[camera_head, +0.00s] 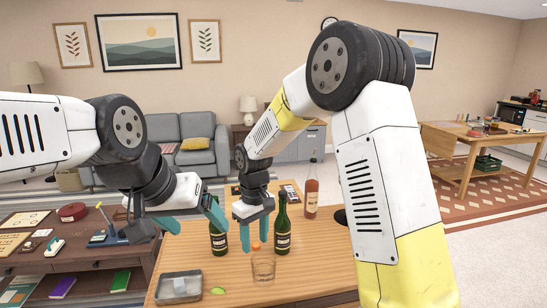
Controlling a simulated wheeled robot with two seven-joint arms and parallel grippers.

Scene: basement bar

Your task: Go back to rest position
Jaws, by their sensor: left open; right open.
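My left gripper (192,218) comes in from the left and is open, with its teal fingers apart and nothing between them. It is above the left part of the wooden table (310,262), close to a dark green bottle (219,243). My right gripper (254,232) points down above the middle of the table, open and empty. Its fingertips are between that bottle and a second green bottle (282,232), above a clear glass (263,268). An orange-topped item (256,246) shows just under the fingers; its lower part is unclear.
An amber bottle (311,192) stands behind the second green bottle. A metal tray (166,290) and a green lime piece (218,291) lie at the front left. A dark cabinet (92,262) holding small items is at left. My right arm hides the table's right side.

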